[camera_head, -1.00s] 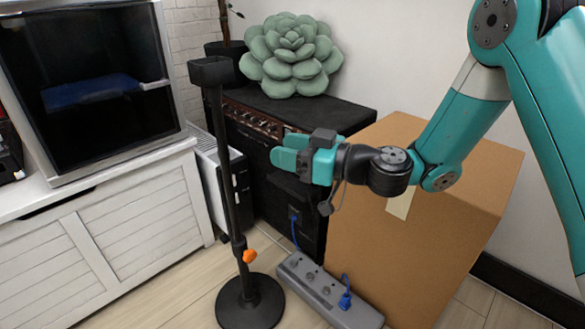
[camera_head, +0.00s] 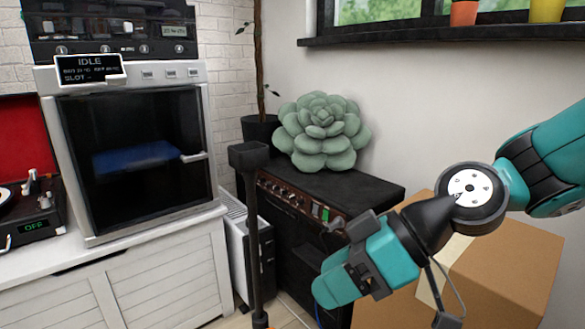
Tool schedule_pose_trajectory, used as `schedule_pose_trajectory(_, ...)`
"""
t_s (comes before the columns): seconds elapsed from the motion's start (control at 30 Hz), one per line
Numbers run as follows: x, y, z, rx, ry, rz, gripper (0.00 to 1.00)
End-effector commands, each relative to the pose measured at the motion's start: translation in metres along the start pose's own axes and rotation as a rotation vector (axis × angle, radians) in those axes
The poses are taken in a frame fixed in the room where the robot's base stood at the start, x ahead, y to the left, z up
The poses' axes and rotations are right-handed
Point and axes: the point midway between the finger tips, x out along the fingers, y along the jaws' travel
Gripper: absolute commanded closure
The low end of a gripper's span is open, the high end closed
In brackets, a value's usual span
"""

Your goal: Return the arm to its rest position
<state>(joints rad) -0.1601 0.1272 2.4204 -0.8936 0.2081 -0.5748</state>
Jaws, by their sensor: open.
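My gripper (camera_head: 335,290) is at the lower middle right of the head view, at the end of my teal arm. Its teal fingers point down and to the left. I see nothing held in it. It appears in front of the black amplifier and the cardboard box, and hides part of both. The gap between the fingers is hard to make out from this angle.
A cardboard box (camera_head: 515,265) stands at the lower right. A black amplifier (camera_head: 360,193) bears a green succulent cushion (camera_head: 320,135). A black stand (camera_head: 254,220) rises before it. A glass-fronted machine (camera_head: 135,145) and a turntable (camera_head: 28,205) sit on a white cabinet (camera_head: 165,280).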

Motion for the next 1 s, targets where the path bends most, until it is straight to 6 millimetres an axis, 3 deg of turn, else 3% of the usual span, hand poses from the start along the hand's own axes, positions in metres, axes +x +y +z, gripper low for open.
schedule_pose_trajectory(0.1, -0.030, -0.028, 0.019, 0.127, -0.175, 0.068, 0.54)
schedule_pose_trajectory(0.4, -0.097, -0.068, 0.072, 0.486, -0.440, 0.313, 0.54)
schedule_pose_trajectory(0.77, -0.155, -0.095, 0.003, 0.494, -0.445, 0.309, 0.54)
schedule_pose_trajectory(1.0, -0.211, -0.122, -0.063, 0.492, -0.444, 0.308, 0.54)
